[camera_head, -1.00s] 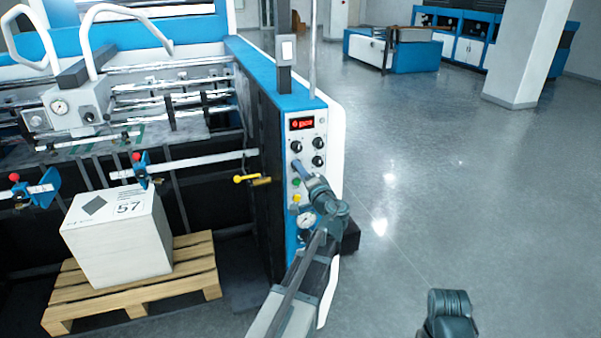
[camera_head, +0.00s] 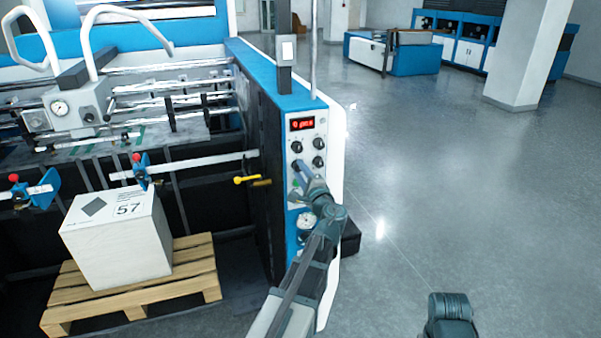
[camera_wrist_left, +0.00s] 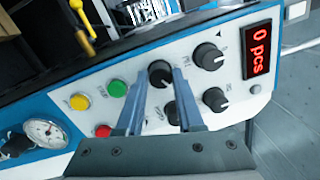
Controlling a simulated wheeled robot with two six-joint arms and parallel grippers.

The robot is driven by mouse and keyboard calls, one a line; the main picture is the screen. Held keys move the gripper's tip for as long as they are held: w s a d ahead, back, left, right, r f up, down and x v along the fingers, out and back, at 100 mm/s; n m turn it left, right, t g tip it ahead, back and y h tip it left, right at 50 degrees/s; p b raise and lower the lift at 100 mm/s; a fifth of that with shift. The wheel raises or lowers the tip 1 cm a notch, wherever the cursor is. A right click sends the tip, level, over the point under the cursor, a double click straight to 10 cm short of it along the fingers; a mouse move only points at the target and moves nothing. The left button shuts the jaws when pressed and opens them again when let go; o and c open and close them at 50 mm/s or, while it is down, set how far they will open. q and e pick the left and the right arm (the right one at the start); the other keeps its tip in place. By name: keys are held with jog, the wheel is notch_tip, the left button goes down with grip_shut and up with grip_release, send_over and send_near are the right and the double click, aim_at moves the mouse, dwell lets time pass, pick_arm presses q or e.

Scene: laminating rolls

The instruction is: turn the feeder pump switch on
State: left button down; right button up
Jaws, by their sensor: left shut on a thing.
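The control panel (camera_head: 307,130) is on the end face of the blue and white machine. It carries black rotary knobs, and I cannot read which label marks the feeder pump switch. My left gripper (camera_wrist_left: 162,75) is at the lower-left black knob (camera_wrist_left: 160,73), with one finger on each side, shut on it. In the head view the left gripper (camera_head: 299,168) covers this knob. The other knobs, the upper-left (camera_wrist_left: 208,56), upper-right (camera_wrist_left: 215,99) and lower-right (camera_wrist_left: 172,112), are free. My right gripper is not in view; only a dark part of that arm shows.
Green (camera_wrist_left: 117,88), yellow (camera_wrist_left: 80,102) and red (camera_wrist_left: 103,131) buttons and a gauge (camera_wrist_left: 45,133) lie near the fingers. A red display (camera_wrist_left: 261,50) reads 0 pcs. A pallet (camera_head: 140,290) holds a white stack (camera_head: 118,240). The floor to the right is clear.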

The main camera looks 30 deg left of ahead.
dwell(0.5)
pick_arm(q)
jog(key=c, duration=0.5)
grip_release()
jog(key=shift+c, duration=0.2)
jog(key=b+v, duration=0.1)
jog(key=v, duration=1.2)
jog(key=shift+s+d, duration=0.3)
